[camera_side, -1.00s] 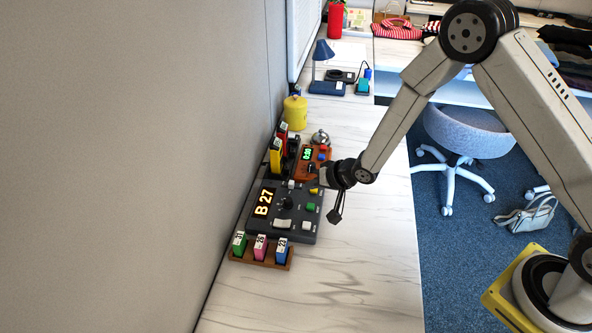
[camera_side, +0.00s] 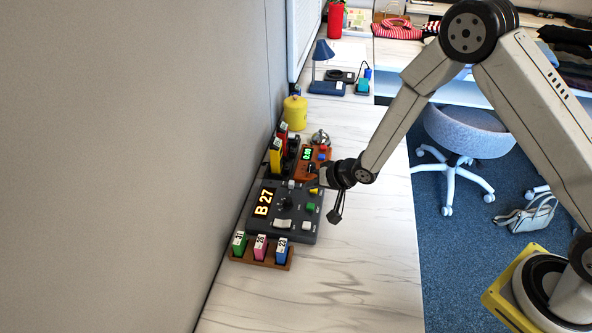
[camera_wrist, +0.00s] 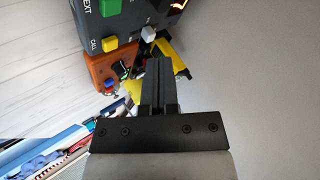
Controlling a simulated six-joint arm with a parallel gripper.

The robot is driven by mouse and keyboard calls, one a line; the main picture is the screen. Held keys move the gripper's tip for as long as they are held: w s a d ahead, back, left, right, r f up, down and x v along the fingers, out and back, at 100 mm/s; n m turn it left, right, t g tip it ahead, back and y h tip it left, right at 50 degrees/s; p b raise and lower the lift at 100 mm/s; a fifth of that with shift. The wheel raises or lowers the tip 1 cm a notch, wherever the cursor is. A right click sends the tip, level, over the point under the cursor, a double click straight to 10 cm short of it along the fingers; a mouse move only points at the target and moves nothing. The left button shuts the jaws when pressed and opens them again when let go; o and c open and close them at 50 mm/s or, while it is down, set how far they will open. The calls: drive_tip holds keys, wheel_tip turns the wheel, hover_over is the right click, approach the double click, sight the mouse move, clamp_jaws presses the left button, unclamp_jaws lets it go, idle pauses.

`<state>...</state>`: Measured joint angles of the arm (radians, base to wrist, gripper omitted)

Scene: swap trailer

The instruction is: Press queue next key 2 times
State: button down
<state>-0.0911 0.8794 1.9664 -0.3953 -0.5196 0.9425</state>
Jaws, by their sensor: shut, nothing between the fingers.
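The dark grey queue console (camera_side: 295,232) lies on the desk by the wall, its display (camera_side: 264,202) reading "B 27". A green key (camera_side: 311,207), beside lettering ending in "EXT" in the wrist view, shows there at the top (camera_wrist: 110,8). My gripper (camera_wrist: 155,62) is shut and empty. In the side view my gripper (camera_side: 316,177) is at the console's far right corner, near the yellow key (camera_side: 314,190). Whether it touches anything cannot be told.
An orange unit (camera_side: 310,170) with a green display stands just behind the console, beside upright red and yellow items. A wooden rack (camera_side: 262,262) with several coloured tags stands in front. A yellow canister (camera_side: 295,112) is farther back. The desk right of the console is clear.

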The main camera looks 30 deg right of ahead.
sight(307, 204)
idle(0.6)
wheel_tip(307, 204, up, 4)
drive_tip(key=shift+f, duration=0.1)
idle(0.3)
drive_tip(key=shift+f, duration=0.15)
drive_tip(key=shift+f, duration=4.25)
drive_tip(key=shift+f, duration=1)
drive_tip(key=shift+r, duration=0.15)
idle(0.5)
drive_tip(key=shift+r, duration=0.8)
